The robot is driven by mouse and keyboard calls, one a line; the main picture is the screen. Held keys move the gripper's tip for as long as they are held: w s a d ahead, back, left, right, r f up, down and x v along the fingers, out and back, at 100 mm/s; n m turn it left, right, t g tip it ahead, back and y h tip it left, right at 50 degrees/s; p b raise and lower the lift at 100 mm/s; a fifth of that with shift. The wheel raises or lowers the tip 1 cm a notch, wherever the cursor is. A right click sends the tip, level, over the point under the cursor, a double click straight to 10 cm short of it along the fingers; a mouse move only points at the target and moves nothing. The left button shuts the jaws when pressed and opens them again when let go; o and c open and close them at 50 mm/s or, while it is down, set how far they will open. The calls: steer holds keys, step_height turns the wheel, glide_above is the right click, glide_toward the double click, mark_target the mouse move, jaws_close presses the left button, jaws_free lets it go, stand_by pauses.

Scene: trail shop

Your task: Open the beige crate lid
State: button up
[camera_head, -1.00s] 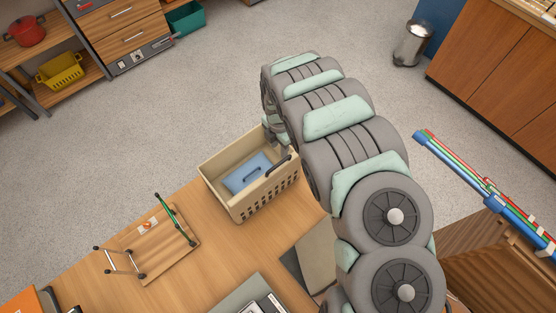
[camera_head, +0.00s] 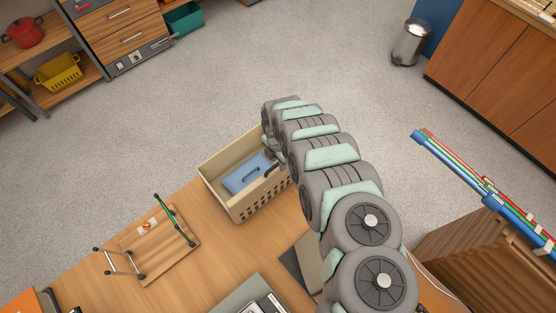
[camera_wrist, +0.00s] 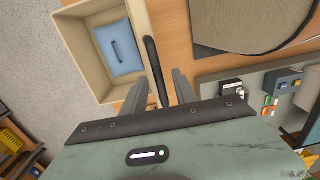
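The beige crate (camera_head: 232,203) stands on the wooden table, with slotted sides. Its top shows open in both views, and I cannot make out a separate lid. A dark curved handle (camera_wrist: 153,65) runs along the crate's right rim in the wrist view; it is partly hidden behind my arm in the head view. My gripper (camera_wrist: 160,88) is open, with one finger on each side of the handle's near end. Gaps show between the fingers and the handle. A blue piece (camera_wrist: 121,46) with a small dark handle lies inside the crate.
A small wooden board with metal legs (camera_head: 150,246) lies left of the crate. A beige round-edged thing (camera_wrist: 245,20) and a tray of small items (camera_wrist: 265,90) lie to the right in the wrist view. Bare table lies in front of the crate.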

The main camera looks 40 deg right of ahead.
jaws_close()
stand_by(0.4)
stand_by(1.1)
